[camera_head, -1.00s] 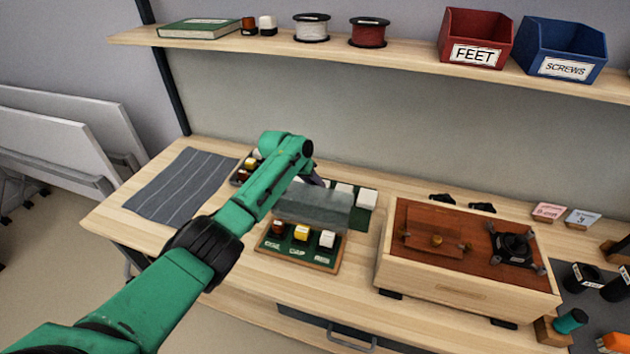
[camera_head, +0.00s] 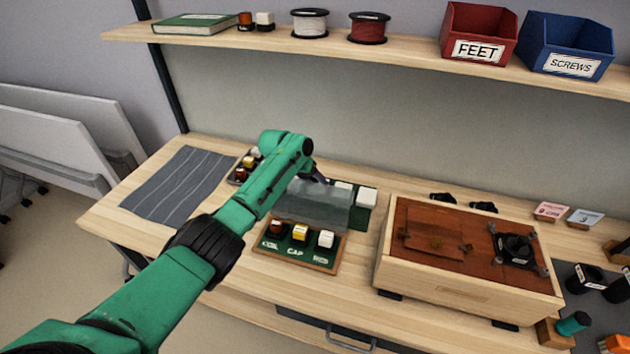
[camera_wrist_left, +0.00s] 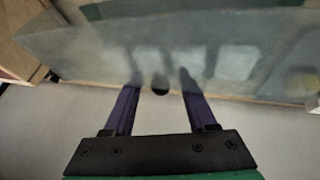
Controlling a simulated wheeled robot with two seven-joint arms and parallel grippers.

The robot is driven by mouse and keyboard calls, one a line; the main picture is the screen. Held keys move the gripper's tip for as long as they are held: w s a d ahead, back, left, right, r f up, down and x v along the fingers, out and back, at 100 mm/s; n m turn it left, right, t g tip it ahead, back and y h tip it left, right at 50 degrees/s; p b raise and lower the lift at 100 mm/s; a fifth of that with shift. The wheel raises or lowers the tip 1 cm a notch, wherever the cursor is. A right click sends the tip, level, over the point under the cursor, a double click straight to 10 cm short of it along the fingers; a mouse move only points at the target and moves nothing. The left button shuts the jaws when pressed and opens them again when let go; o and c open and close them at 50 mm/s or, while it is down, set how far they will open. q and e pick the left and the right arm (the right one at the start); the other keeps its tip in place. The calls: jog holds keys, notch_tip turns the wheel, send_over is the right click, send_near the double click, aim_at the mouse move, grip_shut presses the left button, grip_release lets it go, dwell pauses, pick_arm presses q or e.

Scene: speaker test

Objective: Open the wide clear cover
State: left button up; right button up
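The wide clear cover (camera_head: 313,208) is a greyish see-through panel over the green component case (camera_head: 364,222) in the head view. It stands tilted up behind the front row of blocks, and white blocks show behind it. My left gripper (camera_head: 318,179) is at the cover's upper edge. In the left wrist view the cover (camera_wrist_left: 90,45) spans the picture, and the gripper (camera_wrist_left: 162,88) has its two purple fingers apart at the cover's edge. Dark finger shapes show on or through the panel; I cannot tell whether the tips touch it. My right gripper is out of view.
A wooden box (camera_head: 455,292) with a reddish top stands right of the case. A grey striped mat (camera_head: 180,185) lies at the left, beside a small block tray (camera_head: 241,176). A shelf (camera_head: 400,52) with bins runs above. Bare bench lies in front of the case.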

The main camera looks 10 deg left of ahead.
pick_arm(q)
jog(key=v, duration=1.4)
jog(key=shift+r+b, duration=0.3)
jog(key=shift+b, duration=0.05)
